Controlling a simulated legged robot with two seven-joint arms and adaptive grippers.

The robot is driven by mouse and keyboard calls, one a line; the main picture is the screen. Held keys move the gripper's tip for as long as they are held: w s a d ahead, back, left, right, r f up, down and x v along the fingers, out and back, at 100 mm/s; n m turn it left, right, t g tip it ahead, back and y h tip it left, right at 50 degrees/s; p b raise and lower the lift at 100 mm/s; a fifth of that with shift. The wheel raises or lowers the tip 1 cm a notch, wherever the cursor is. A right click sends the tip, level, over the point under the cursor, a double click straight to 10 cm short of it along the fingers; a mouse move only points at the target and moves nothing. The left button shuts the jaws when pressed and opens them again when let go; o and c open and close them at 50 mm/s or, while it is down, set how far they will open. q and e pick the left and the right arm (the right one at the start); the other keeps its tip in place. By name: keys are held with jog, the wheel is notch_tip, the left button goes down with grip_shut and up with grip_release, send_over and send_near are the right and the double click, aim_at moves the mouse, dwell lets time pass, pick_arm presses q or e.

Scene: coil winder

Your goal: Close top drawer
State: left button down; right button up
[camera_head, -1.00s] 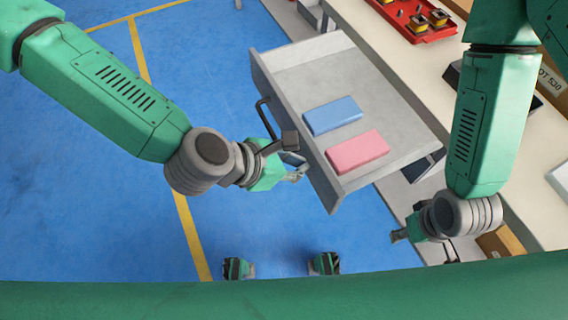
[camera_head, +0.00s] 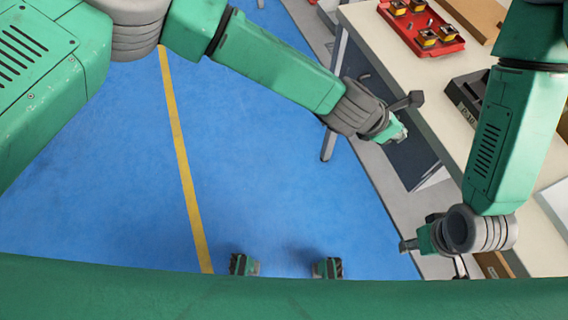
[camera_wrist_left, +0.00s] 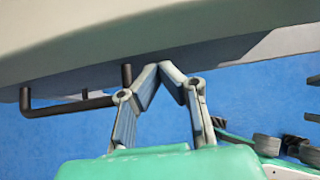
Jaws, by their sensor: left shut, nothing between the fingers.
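The top drawer (camera_head: 329,146) shows in the head view as a narrow grey front panel close along the bench edge; its inside and the two boxes are out of sight. My left arm crosses over the panel and hides its middle. My left gripper (camera_head: 398,134) is at the drawer front. In the left wrist view, its fingers (camera_wrist_left: 161,68) are shut and empty, tips together against or very near the grey drawer front (camera_wrist_left: 110,50). The black handle (camera_wrist_left: 72,104) is left of the fingers, not gripped. My right gripper (camera_head: 408,246) hangs low beside the bench; its finger state is unclear.
The bench top (camera_head: 385,60) carries a red tray (camera_head: 425,38) with several yellow-and-black parts and a dark bin (camera_head: 466,95). Cardboard boxes (camera_head: 482,14) stand behind. The blue floor (camera_head: 270,170) left of the bench is clear.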

aim_at(410, 124)
pick_arm(q)
jog(key=shift+w+d, duration=0.2)
jog(key=shift+d, duration=0.3)
jog(key=shift+w+d, duration=0.15)
jog(key=shift+d, duration=0.3)
jog(key=shift+w+d, duration=0.1)
jog(key=shift+d, duration=0.75)
jog(key=shift+w+a+r, duration=0.1)
